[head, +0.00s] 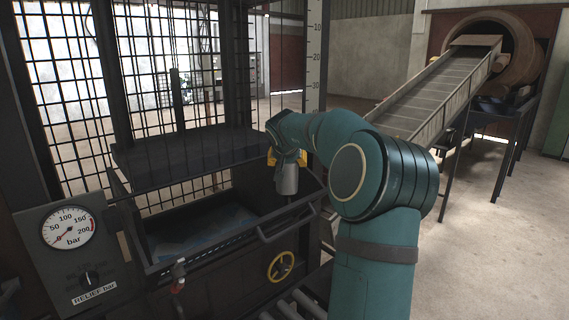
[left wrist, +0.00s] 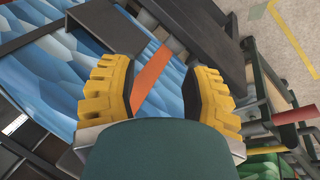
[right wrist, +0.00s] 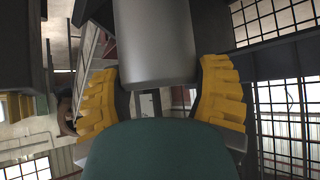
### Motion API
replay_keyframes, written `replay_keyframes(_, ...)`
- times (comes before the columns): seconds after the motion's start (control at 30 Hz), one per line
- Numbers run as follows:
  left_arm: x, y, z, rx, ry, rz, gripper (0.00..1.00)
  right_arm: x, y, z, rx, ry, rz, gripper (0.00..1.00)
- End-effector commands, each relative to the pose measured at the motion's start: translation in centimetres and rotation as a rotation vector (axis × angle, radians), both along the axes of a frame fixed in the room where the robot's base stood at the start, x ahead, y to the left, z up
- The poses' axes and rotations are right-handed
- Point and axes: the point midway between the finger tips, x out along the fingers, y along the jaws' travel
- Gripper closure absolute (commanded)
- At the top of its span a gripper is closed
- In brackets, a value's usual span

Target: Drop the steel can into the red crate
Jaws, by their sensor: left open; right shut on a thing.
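The steel can (head: 287,179) is a plain grey cylinder, held about upright above the front right edge of a dark open bin. My right gripper (head: 287,158) is shut on it from above. In the right wrist view the can (right wrist: 153,40) sits between the yellow fingers of the right gripper (right wrist: 157,75). My left gripper (left wrist: 158,78) is open and shows only in the left wrist view. An orange strip (left wrist: 152,80) shows beyond its fingers; I cannot tell what it belongs to. I cannot make out the red crate in any view.
The dark bin (head: 140,232) with bluish contents stands ahead, under a dark raised plate (head: 185,148). A gauge panel (head: 75,245) is at left, a yellow handwheel (head: 280,267) in front. A conveyor (head: 435,95) rises to the drum (head: 520,55) at right. Floor at far right is clear.

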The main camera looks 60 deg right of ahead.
Motion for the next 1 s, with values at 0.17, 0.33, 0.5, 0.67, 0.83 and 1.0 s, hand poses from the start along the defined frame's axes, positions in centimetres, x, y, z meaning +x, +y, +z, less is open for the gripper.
replay_keyframes(0.17, 0.0, 0.0, 0.0, 0.0, 0.0, 0.0, 0.52, -0.5, 0.2, 0.4, -0.001, 0.0, 0.0, 0.72)
replay_keyframes(0.33, 0.0, 0.0, 0.0, 0.0, 0.0, 0.0, 0.52, -0.5, 0.2, 0.5, -0.001, 0.0, 0.0, 0.72)
replay_keyframes(0.5, 0.0, 0.0, 0.0, 0.0, 0.0, 0.0, 0.52, -0.6, 0.2, 0.5, -0.001, 0.0, 0.0, 0.72)
replay_keyframes(0.67, 0.0, 0.0, 0.0, 0.0, 0.0, 0.0, 0.52, -1.2, 0.4, 0.7, -0.002, 0.001, 0.0, 0.72)
replay_keyframes(0.83, 0.0, 0.0, 0.0, 0.0, 0.0, 0.0, 0.52, -2.1, 0.6, 0.8, -0.002, 0.001, 0.0, 0.72)
replay_keyframes(1.0, 0.0, 0.0, 0.0, 0.0, 0.0, 0.0, 0.52, -3.0, 0.9, 1.0, -0.001, 0.0, -0.001, 0.72)
